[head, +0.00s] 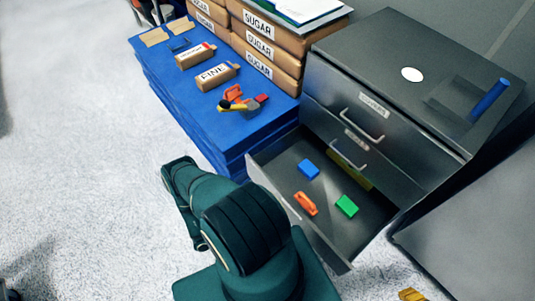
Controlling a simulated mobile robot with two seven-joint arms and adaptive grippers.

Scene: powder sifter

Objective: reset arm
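One of my dark green arms (240,235) shows at the bottom middle, in front of the open drawer. Its links stand over the floor, and I cannot tell which arm it is. Neither gripper is visible in the head view, so I cannot see what they hold. The bottom drawer (285,203) of the grey cabinet is pulled open. Inside it lie a blue block (309,169), a green block (347,206) and an orange clamp-like item (305,204).
A blue platform (215,137) holds boxes labelled SUGAR (259,46), two labelled packages (217,75) and an orange-and-yellow tool (238,103). The cabinet top (395,45) carries a white disc (412,75) and a blue bar (489,100). Speckled floor (75,150) is clear at left.

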